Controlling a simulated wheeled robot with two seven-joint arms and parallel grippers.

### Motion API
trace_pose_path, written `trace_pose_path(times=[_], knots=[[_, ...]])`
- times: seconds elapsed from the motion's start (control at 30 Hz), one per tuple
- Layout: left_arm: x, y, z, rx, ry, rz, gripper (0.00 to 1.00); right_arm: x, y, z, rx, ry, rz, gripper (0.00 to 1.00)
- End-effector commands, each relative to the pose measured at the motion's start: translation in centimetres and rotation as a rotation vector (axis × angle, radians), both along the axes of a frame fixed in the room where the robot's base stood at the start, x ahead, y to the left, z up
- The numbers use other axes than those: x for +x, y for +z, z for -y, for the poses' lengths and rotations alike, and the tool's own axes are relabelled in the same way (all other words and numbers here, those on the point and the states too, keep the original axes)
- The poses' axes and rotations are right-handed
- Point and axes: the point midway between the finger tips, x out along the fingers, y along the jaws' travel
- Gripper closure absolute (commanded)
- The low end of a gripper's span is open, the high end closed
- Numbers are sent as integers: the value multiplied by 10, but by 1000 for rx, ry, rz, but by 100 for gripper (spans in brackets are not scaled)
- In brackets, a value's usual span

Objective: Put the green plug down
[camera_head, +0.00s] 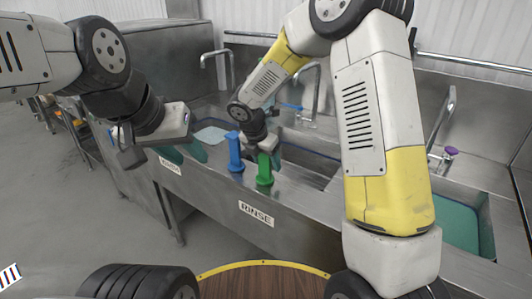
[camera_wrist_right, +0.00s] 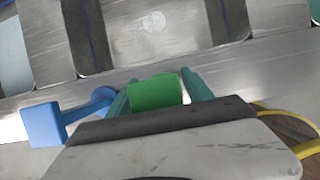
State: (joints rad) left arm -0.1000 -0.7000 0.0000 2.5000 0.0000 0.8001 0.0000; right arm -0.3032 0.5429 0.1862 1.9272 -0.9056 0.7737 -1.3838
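The green plug (camera_head: 264,172) stands upright at the front ledge of the sink unit, above the RINSE label. My right gripper (camera_head: 268,153) is around its upper part from above. In the right wrist view the green plug (camera_wrist_right: 155,92) sits between the two teal fingers, which appear to touch its sides. Whether its base bears fully on the ledge is hard to tell. My left gripper (camera_head: 182,153) is empty, with its teal fingers apart, above the ledge near the left label.
A blue plug (camera_head: 235,153) stands upright just left of the green one; it also shows in the right wrist view (camera_wrist_right: 45,123). A RINSE label (camera_head: 256,214) is on the front panel. A purple-topped item (camera_head: 451,151) is by the right basin. Faucets rise behind the basins.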

Motion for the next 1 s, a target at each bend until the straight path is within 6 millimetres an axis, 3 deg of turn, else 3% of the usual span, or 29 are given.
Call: trace_pose_path(times=[0.3,0.43,0.8,1.0], knots=[[0,0,0,0,0,0,64,0,1,0,0,0,0,38],[0,0,0,0,0,0,64,-2,10,-2,1,0,2,38],[0,0,0,0,0,0,64,-25,80,-19,2,0,5,38],[0,0,0,0,0,0,64,-34,106,-25,1,-1,1,38]])
